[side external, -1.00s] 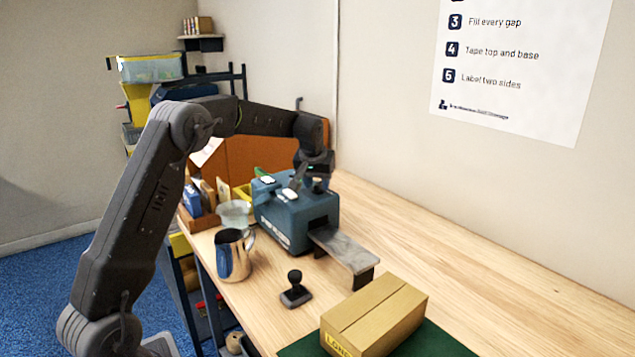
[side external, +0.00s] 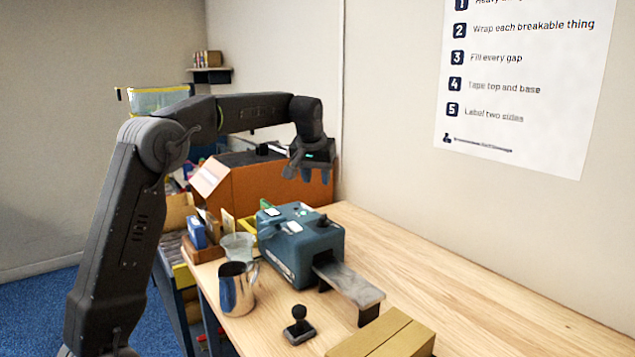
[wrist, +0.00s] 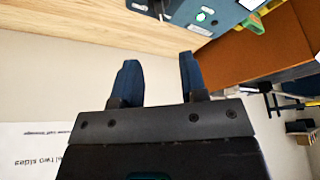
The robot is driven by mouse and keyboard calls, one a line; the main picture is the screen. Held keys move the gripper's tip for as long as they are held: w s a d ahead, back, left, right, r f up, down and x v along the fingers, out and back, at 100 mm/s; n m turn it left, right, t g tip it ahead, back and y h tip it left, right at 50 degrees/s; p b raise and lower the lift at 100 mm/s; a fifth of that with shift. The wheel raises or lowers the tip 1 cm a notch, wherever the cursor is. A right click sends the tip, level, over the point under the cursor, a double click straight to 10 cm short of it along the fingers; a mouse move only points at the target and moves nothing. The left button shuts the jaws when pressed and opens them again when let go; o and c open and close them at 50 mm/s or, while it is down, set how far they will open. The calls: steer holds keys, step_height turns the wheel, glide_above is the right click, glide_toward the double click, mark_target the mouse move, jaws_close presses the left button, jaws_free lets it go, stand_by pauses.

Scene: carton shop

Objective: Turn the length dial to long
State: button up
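The blue-teal tape machine (side external: 295,258) stands on the wooden bench, with pale buttons and a small dark knob (side external: 325,221) on its top. The knob may be the length dial; its marks and setting are too small to read. In the wrist view only part of the machine (wrist: 178,14) shows at the top edge, with a green-lit button. My gripper (side external: 308,176) hangs above and behind the machine, in front of the orange-brown box, touching nothing. In the wrist view my gripper (wrist: 158,72) has its two dark fingers apart, with nothing between them.
A grey outfeed ramp (side external: 350,285) leads from the machine. A steel jug (side external: 236,290), a black hand stamp (side external: 299,325) and a cardboard carton (side external: 385,338) stand nearer. The open orange-brown box (side external: 265,188) is behind. The bench's right side is clear.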

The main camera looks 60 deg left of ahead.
mark_target(323, 216)
steer(key=shift+o, duration=1.7)
steer(key=shift+w+a+n, duration=0.2)
steer(key=shift+a+n, duration=0.1)
steer(key=shift+n, duration=0.3)
steer(key=shift+o, duration=1.2)
steer(key=a+n+h, duration=0.1)
steer(key=a+n, duration=0.1)
steer(key=n, duration=0.2)
steer(key=w+a+n+h, duration=0.1)
steer(key=n+h, duration=0.1)
steer(key=n, duration=0.2)
steer(key=a+n+h, duration=0.1)
steer(key=a+n, duration=0.1)
steer(key=n, duration=0.2)
steer(key=shift+w+a+f+g+h, duration=0.1)
steer(key=shift+w+a+g+h, duration=0.2)
steer(key=shift+h, duration=0.1)
steer(key=f+n, duration=0.1)
steer(key=f, duration=0.3)
steer(key=w+d+f+n+h, duration=0.1)
steer(key=f+n, duration=0.1)
steer(key=f, duration=0.2)
steer(key=w+d+f+n, duration=0.1)
steer(key=f, duration=0.3)
steer(key=shift+w+d+f+n+h, duration=0.2)
steer(key=shift+d+n+h, duration=0.1)
steer(key=shift+n, duration=0.1)
steer(key=shift+c, duration=0.2)
steer(key=c, duration=0.9)
